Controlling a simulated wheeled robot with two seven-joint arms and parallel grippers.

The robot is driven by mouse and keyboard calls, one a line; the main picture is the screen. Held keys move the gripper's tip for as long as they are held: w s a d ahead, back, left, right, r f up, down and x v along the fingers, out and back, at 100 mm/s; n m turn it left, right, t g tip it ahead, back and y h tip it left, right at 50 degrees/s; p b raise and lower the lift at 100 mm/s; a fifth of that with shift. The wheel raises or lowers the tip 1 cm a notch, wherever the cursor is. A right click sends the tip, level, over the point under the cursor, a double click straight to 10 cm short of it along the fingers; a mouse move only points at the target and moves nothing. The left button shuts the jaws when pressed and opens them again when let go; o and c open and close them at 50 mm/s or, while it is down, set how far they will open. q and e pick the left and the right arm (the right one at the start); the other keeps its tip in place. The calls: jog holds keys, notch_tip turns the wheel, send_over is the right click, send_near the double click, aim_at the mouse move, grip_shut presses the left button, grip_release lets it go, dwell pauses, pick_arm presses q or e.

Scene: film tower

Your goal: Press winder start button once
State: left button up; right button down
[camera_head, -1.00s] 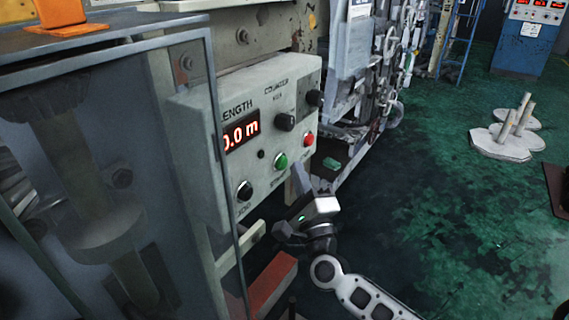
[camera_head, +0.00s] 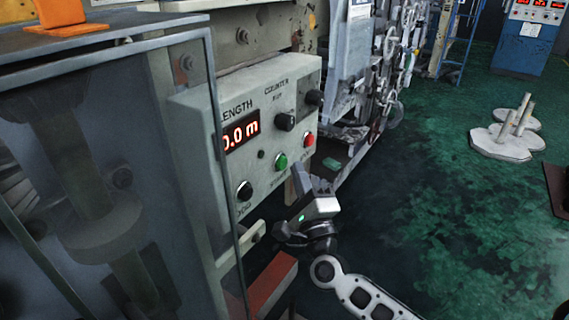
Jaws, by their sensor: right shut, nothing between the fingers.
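The winder's control panel (camera_head: 222,172) is a light grey box with a red "0.0 m" length display (camera_head: 241,132). Along its lower edge sit a black button (camera_head: 244,190), a green button (camera_head: 281,162) and a red button (camera_head: 308,139). The label under the green button is too blurred to read with certainty. My right gripper (camera_head: 300,180) is shut and empty, with its fingertips just below and right of the green button, apart from it as far as I can tell. My left gripper is out of view.
A clear-walled guard with a metal frame (camera_head: 212,75) stands close on the left, with rollers behind it. A red bar (camera_head: 271,283) lies below the panel. Green floor (camera_head: 440,200) is open to the right, with grey weights (camera_head: 502,143) farther off.

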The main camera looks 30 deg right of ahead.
dwell(0.5)
jog(key=shift+w+a, duration=0.2)
jog(key=shift+w, duration=0.2)
